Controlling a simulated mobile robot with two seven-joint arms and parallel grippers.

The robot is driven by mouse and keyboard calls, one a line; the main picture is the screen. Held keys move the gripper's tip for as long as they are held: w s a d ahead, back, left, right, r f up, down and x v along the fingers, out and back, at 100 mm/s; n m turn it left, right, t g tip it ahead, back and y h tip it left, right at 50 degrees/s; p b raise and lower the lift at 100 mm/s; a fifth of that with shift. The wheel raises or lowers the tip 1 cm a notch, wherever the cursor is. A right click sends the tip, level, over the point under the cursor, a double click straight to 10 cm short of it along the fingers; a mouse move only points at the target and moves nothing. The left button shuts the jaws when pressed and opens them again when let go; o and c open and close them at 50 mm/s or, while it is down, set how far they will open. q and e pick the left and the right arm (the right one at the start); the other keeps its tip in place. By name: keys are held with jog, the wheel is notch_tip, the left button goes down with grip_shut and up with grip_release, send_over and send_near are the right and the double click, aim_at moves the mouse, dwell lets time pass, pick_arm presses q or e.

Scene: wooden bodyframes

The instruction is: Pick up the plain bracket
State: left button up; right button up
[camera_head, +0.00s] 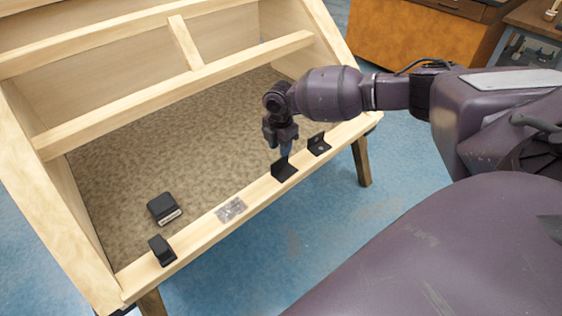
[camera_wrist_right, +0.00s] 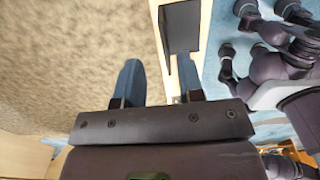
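A black L-shaped bracket with plain faces (camera_head: 284,171) sits on the front wooden rail. A second black bracket (camera_head: 319,145), with light spots like holes, sits further right on the rail. My right gripper (camera_head: 286,149) is just above and behind the plain bracket. The right wrist view shows its two blue fingers (camera_wrist_right: 158,74) apart with nothing between them. A black bracket (camera_wrist_right: 182,27), apparently the plain one, lies beyond the right-hand finger. Whether that finger touches it cannot be told. My left gripper cannot be made out in either view.
A small black box (camera_head: 163,208) lies on the carpet-like panel inside the wooden frame (camera_head: 100,122). Another black part (camera_head: 162,250) and a clear bag of small pieces (camera_head: 231,210) lie on the front rail. The blue floor (camera_head: 320,225) in front is clear.

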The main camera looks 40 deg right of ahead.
aim_at(280, 159)
jog(key=f, duration=0.4)
jog(key=shift+s+a+f+b, duration=0.25)
jog(key=shift+s+a+b, duration=0.1)
jog(key=shift+s+a, duration=0.05)
jog(key=shift+f, duration=0.4)
jog(key=shift+r, duration=0.1)
grip_shut()
